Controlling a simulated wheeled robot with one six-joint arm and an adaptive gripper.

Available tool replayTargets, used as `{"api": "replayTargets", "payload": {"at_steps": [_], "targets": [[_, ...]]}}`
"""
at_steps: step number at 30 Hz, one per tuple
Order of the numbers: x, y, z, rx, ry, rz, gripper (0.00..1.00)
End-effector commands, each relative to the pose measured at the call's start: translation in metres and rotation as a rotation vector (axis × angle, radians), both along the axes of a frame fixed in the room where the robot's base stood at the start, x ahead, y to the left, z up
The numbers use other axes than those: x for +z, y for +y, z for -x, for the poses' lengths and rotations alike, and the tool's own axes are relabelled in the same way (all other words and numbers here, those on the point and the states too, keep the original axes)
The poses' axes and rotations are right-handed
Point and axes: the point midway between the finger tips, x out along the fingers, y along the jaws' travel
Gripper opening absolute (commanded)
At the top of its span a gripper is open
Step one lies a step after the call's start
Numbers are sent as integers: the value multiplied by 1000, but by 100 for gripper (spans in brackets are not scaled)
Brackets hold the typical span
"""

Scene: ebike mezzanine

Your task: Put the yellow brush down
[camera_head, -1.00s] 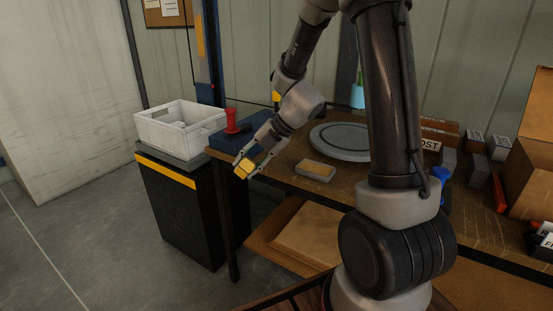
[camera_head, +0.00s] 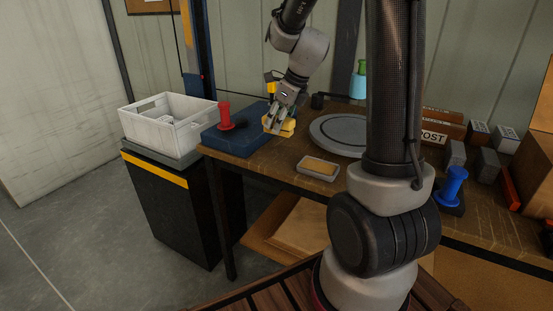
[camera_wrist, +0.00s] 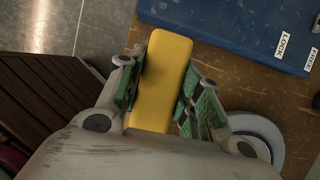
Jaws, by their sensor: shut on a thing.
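The yellow brush (camera_head: 287,128) is a block-like yellow thing between the fingers of my gripper (camera_head: 274,123), just right of the blue board on the wooden table (camera_head: 262,166). In the wrist view the yellow brush (camera_wrist: 160,100) lies lengthwise between the two green-padded fingers of my gripper (camera_wrist: 162,78). The table top shows beyond it. I cannot tell whether the brush touches the table or hangs a little above it.
The blue board (camera_head: 232,142), with a red-handled stamp (camera_head: 225,116), lies left of the gripper; its labels read LOCK and FREE. A grey tray (camera_head: 318,168) and a round grey plate (camera_head: 340,148) stand to the right. A white crate (camera_head: 165,135) stands left of the table.

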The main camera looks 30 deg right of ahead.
Motion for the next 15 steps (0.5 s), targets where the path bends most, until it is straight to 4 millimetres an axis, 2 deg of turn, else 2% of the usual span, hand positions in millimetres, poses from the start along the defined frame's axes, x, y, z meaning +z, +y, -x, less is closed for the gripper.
{"api": "replayTargets", "payload": {"at_steps": [5,12,15], "targets": [[-3,0,0,-1,2,-1,6],[-41,0,0,-3,4,-3,6],[-51,1,0,-4,3,-3,6]]}}
